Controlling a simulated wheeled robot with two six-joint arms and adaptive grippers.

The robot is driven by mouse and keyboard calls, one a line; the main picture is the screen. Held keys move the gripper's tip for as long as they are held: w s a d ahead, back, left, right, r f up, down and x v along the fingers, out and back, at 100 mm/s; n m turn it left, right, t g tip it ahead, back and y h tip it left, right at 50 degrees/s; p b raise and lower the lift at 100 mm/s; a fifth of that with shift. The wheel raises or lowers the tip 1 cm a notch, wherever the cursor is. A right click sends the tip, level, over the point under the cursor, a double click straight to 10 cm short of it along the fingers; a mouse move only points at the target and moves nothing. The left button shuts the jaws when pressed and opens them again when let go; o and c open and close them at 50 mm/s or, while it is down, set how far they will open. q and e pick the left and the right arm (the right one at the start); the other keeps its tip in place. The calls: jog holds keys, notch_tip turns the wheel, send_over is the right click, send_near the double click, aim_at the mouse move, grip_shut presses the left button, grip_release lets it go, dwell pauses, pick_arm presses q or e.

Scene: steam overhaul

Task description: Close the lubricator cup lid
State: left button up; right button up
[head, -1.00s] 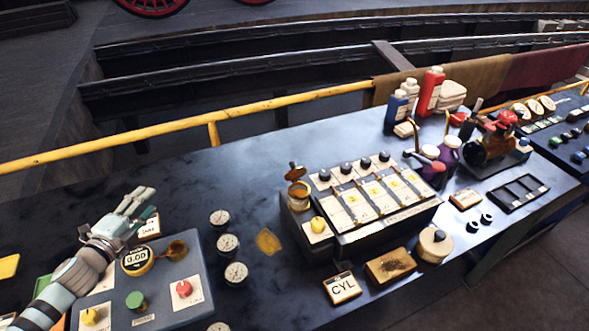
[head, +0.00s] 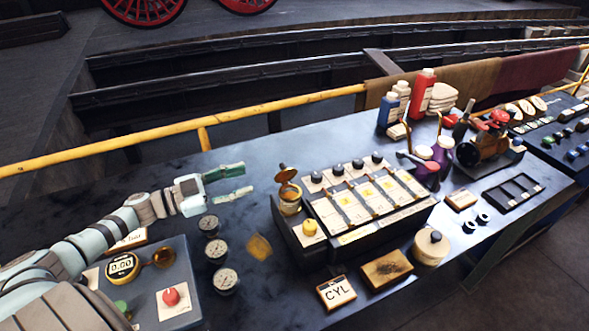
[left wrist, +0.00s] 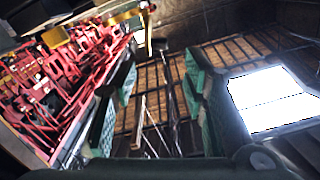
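The lubricator cup (head: 290,205) is a small brass cup at the left end of the lubricator box (head: 330,235). Its round brown lid (head: 286,174) stands raised above the cup, open. My left gripper (head: 242,182) is left of the lid at about its height in the head view, apart from it, with its green-padded fingers spread and nothing between them. The fingers also show apart in the left wrist view (left wrist: 155,95). That view faces away from the bench, so the cup does not show there. My right gripper is not in view.
Several gauges (head: 217,251) lie on the bench below my left gripper. A grey test box (head: 180,262) with a red knob stands at the left. A yellow rail (head: 270,105) runs along the back. Bottles (head: 424,93) stand at the back right.

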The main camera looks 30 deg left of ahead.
aim_at(285, 168)
pick_arm(q)
jog(key=x, duration=1.2)
jog(key=shift+w, duration=0.1)
jog(key=c, duration=0.8)
jog(key=shift+a, duration=0.15)
grip_shut()
jog(key=shift+d, duration=0.2)
jog(key=shift+m, duration=0.3)
jog(key=o, duration=0.8)
grip_release()
jog(key=shift+f, duration=0.1)
